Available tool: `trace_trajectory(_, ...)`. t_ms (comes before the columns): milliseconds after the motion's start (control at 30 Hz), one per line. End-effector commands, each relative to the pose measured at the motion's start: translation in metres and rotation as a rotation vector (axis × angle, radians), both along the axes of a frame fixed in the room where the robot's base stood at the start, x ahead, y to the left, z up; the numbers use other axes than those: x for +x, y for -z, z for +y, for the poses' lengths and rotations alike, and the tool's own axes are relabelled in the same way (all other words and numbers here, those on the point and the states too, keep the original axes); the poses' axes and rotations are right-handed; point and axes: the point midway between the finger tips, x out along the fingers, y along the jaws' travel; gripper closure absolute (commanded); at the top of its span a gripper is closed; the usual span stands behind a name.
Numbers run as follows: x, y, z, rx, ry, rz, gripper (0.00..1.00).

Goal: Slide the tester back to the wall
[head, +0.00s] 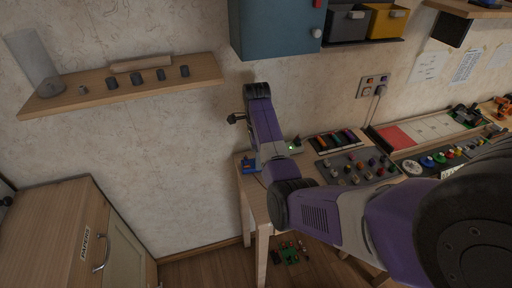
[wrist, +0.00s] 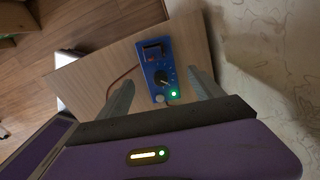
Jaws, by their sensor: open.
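The tester (wrist: 158,68) is a blue box with a dark window, a black dial and a lit green lamp. In the wrist view it lies on the wooden table, with bare tabletop between it and the wall. My gripper (wrist: 164,85) is open, its two grey fingers spread to the left and right of the tester's near part. I cannot tell whether either finger touches it. In the head view a blue part of the tester (head: 248,164) shows at the table's left end, the rest hidden by my arm. My fingers cannot be made out there.
The wall (wrist: 265,50) rises along the right of the wrist view. A reddish cable (wrist: 122,76) runs left from the tester. In the head view a tray of knobs (head: 355,167) and a rack of coloured items (head: 336,141) lie right of my arm. A shelf (head: 125,83) hangs at left.

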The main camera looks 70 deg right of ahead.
Motion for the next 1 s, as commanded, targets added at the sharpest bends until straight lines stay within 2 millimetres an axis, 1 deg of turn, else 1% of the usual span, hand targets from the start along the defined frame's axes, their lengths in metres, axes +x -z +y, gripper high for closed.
trace_trajectory(33,-0.001,0.008,0.001,0.003,0.000,0.002,0.24)
trace_trajectory(100,-0.001,0.016,0.000,0.002,0.000,0.001,0.24)
trace_trajectory(300,0.000,0.033,0.000,-0.001,-0.002,0.001,0.24)
trace_trajectory(633,0.000,0.036,0.000,-0.001,-0.001,-0.001,0.24)
trace_trajectory(667,0.000,0.036,0.000,-0.001,-0.001,-0.001,0.26)
trace_trajectory(800,0.000,0.036,0.000,-0.001,-0.001,-0.001,0.53)
trace_trajectory(867,0.000,0.036,0.000,-0.001,-0.001,-0.001,0.65)
trace_trajectory(900,0.000,0.036,0.000,-0.001,-0.001,-0.001,0.73)
trace_trajectory(967,0.000,0.036,0.000,-0.001,-0.001,-0.001,0.84)
trace_trajectory(1000,0.000,0.036,0.000,-0.001,-0.001,-0.001,0.92)
